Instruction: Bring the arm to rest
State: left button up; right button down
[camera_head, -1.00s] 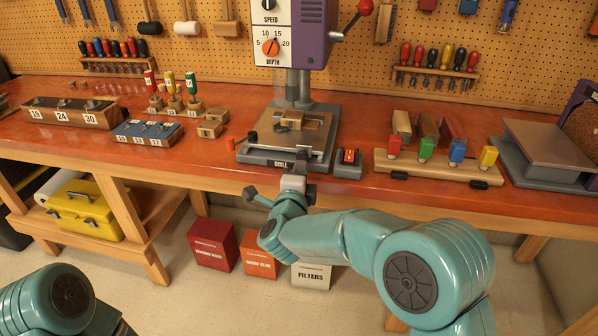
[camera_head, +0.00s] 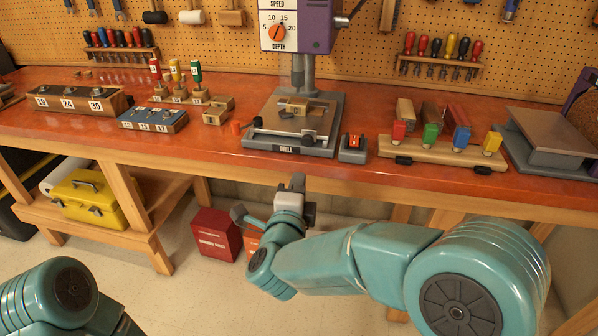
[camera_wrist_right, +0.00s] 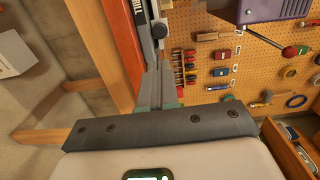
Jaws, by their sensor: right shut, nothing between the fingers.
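My right arm comes in from the lower right of the head view, its teal links bent at the wrist. Its gripper (camera_head: 297,183) points up and away, just in front of the workbench's front edge, below the drill press base. The fingers are together with nothing between them. In the right wrist view the shut gripper fingers (camera_wrist_right: 155,88) stand beside the bench edge. Of my left arm only a teal joint shows at the lower left; its gripper is out of view.
The orange workbench (camera_head: 220,147) holds the drill press base (camera_head: 290,150), a small red-switch box (camera_head: 353,148), and a rack of coloured-handled tools (camera_head: 440,152). A yellow toolbox (camera_head: 88,200) sits on the lower shelf. A red box (camera_head: 214,234) stands on the floor.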

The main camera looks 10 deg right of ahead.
jog(key=d+f+g+h+p, duration=0.1)
jog(key=d+f+g+p, duration=0.15)
jog(key=d, duration=0.35)
jog(key=d+f+g+h+p, duration=0.1)
jog(key=d+f+p, duration=0.1)
jog(key=d+f, duration=0.3)
jog(key=s+d+f+n+g+y+p, duration=0.1)
jog(key=s+d+f+n, duration=0.15)
jog(key=f, duration=0.35)
jog(key=s+d+f+n+g+y+p, duration=0.1)
jog(key=s+d+f+g+p, duration=0.15)
jog(key=f, duration=0.35)
jog(key=s+a+f+n+g+y, duration=0.2)
jog(key=s+f+n+g+y, duration=0.15)
jog(key=s+f+n, duration=0.45)
jog(key=s+a+f+n+g+y, duration=0.1)
jog(key=s+a+n+g+y, duration=0.1)
jog(key=s, duration=0.6)
jog(key=s+a+f+n+g+y, duration=0.2)
jog(key=s+a+n+g+y, duration=0.1)
jog(key=s, duration=0.6)
jog(key=shift+a+f+n+g+p, duration=0.3)
jog(key=shift+a+n+g, duration=0.25)
jog(key=shift+a+n, duration=0.65)
